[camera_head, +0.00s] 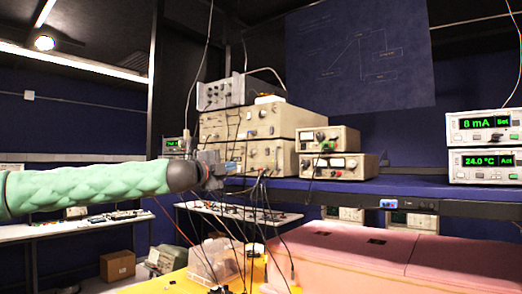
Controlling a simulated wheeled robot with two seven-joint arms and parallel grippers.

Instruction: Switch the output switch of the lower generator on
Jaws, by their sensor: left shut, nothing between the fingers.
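Two wide beige instruments are stacked on the blue shelf; the lower one (272,158) sits directly under the upper one (282,121). I cannot tell which stacked device is the lower generator, and no output switch can be made out at this size. My left arm comes in from the left in a green padded sleeve. My left gripper (229,168) is shut and empty, in front of the left part of the lower beige instrument's front and hiding some of it. I cannot tell whether it touches the panel. My right gripper is not in view.
Two smaller beige units (329,140) are stacked to the right. At far right stand two units with green displays (483,122). A grey device (225,94) tops the stack. Black cables (266,215) hang below the gripper. Pink foam (385,255) lies below the shelf (400,187).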

